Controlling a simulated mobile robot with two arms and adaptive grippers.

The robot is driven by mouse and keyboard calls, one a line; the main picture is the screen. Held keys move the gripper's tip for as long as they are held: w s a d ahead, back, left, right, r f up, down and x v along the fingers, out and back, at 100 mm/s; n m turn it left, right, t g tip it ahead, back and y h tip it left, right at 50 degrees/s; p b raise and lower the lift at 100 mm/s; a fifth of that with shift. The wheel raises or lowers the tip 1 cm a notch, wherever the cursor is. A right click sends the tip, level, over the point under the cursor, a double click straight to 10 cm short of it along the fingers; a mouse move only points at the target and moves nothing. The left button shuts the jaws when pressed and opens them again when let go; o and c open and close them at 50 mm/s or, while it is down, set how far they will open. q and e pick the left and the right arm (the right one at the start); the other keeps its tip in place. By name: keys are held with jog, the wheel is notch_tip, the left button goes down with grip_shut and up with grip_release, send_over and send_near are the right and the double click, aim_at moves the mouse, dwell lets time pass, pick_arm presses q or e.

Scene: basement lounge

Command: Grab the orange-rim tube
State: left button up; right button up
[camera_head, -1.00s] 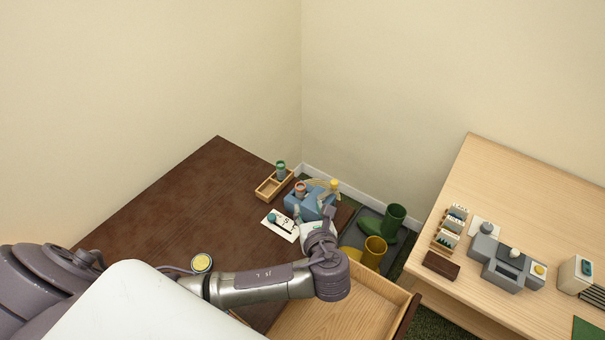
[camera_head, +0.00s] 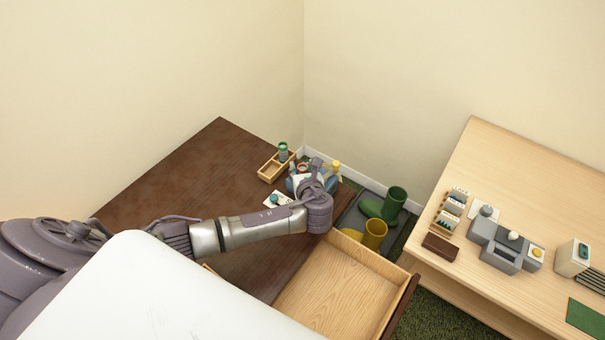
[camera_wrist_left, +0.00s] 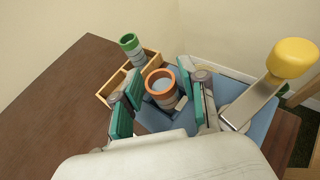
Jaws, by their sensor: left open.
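The orange-rim tube (camera_wrist_left: 160,88) stands on or in a blue block-like device (camera_wrist_left: 263,112) on the dark brown table; its rim and open mouth show in the left wrist view. My left gripper (camera_wrist_left: 160,103) is open, with one teal-padded finger on each side of the tube in that view. I cannot tell whether the pads touch it. In the head view my gripper (camera_head: 312,178) is over the device and hides most of the tube. A similar green-rim tube (camera_wrist_left: 131,47) stands in a divided wooden tray (camera_wrist_left: 150,57) behind. My right gripper is out of view.
A yellow-knobbed lever (camera_wrist_left: 290,60) rises at the device's right. An open drawer (camera_head: 340,285) juts out in front of the table. The brown table's left half is clear.

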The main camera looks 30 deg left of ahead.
pick_arm(q)
jog(key=shift+w+a+f, duration=0.1)
jog(key=shift+w, duration=0.1)
jog(key=shift+s, duration=0.1)
jog(key=c, duration=0.7)
jog(key=shift+c, duration=0.2)
